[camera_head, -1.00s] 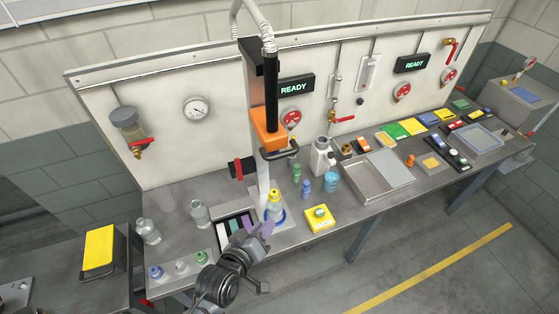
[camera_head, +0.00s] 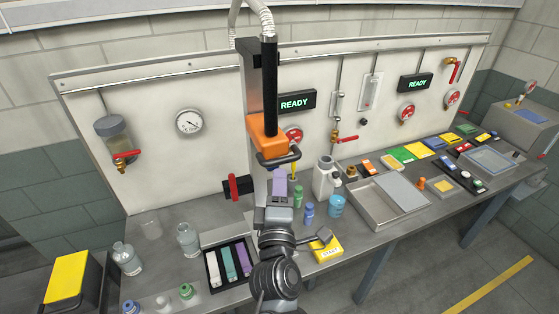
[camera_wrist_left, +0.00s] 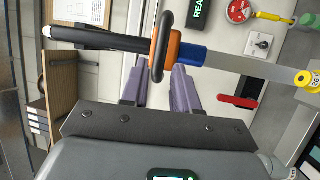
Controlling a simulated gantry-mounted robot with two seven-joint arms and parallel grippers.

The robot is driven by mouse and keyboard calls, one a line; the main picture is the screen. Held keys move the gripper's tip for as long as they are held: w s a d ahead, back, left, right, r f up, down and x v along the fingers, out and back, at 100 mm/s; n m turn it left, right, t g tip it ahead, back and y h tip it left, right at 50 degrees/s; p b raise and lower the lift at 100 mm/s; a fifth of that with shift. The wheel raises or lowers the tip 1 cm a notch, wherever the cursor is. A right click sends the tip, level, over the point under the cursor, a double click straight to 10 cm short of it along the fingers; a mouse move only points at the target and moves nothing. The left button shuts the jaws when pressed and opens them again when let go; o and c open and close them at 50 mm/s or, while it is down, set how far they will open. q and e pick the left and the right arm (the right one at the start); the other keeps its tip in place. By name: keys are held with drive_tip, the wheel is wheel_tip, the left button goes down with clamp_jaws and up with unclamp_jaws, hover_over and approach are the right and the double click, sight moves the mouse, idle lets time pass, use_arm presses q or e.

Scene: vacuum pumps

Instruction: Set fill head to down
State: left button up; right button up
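The fill head is an orange block (camera_head: 268,135) with a black loop handle (camera_head: 280,159), raised on the upright column above the bench. In the left wrist view the orange block (camera_wrist_left: 174,48) and black handle (camera_wrist_left: 160,48) lie ahead, between the lines of my fingers. My left gripper (camera_head: 278,174) has purple fingers and is just below the handle in the head view. A yellow-topped bottle (camera_wrist_left: 303,78) stands at the column's foot. My right gripper is not in view.
A red lever (camera_head: 236,187) is left of the column. Glass bottles (camera_head: 188,239), a black tray of coloured strips (camera_head: 212,268), a white jug (camera_head: 322,176) and a yellow START box (camera_head: 328,251) stand near my left arm. A metal tray (camera_head: 372,213) lies to the right.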

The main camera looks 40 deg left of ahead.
sight(280, 159)
use_arm(q)
drive_tip(key=shift+p+x, duration=0.6)
drive_tip(key=shift+x, duration=2.85)
drive_tip(key=shift+f, duration=0.1)
drive_tip(key=shift+c, duration=0.3)
clamp_jaws()
